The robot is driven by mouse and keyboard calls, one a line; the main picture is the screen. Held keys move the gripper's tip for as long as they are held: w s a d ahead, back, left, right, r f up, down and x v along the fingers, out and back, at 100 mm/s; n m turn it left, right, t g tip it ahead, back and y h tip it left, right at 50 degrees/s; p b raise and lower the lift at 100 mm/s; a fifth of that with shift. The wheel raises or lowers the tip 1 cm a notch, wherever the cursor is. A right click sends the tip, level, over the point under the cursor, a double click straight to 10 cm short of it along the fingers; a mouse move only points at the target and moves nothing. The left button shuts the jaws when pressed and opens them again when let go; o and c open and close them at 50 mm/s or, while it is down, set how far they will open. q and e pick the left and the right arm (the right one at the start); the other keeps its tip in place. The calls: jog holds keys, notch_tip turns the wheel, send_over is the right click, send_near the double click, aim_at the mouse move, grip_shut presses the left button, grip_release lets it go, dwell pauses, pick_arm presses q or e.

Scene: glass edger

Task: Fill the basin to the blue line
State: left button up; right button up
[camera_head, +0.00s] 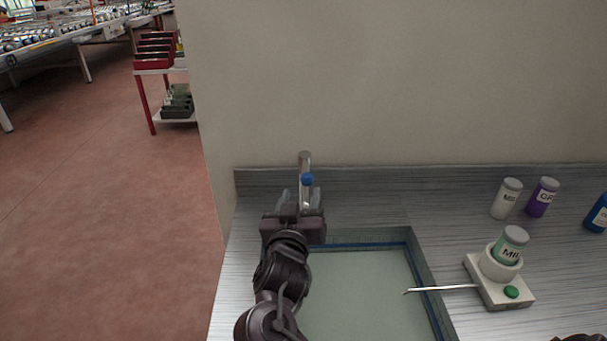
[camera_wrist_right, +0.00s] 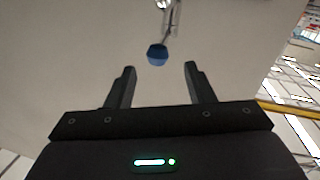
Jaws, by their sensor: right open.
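The basin (camera_head: 424,262) is sunk into the grey counter, with a blue line (camera_head: 375,246) along its inner walls. A flat pale green surface shows inside it; I cannot tell whether it is water or the bare floor. The metal tap (camera_head: 304,160) with a blue knob (camera_head: 307,180) stands behind the basin. The knob also shows in the right wrist view (camera_wrist_right: 157,54). My right gripper (camera_head: 300,196) is open and empty, its fingers pointing towards the knob, which appears between and beyond the fingertips. My arm hides the basin's left side. My left gripper is out of view.
A white dispenser base (camera_head: 499,287) with a green button and a green-labelled bottle (camera_head: 511,246) stands right of the basin, its thin spout reaching over it. A wall rises behind the counter.

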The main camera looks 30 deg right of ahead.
aim_at(305, 183)
jog(key=x, duration=0.3)
jog(key=shift+w+d+r+p, duration=0.1)
jog(key=shift+d+r+p, duration=0.15)
jog(key=shift+d+p, duration=0.15)
jog(key=shift+x, duration=1.2)
jog(key=shift+w+d+f, duration=0.2)
jog(key=shift+w, duration=0.3)
jog(key=c, duration=0.9)
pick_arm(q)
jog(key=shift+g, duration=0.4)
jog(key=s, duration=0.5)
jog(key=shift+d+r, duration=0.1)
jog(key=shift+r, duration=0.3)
pick_arm(e)
grip_shut()
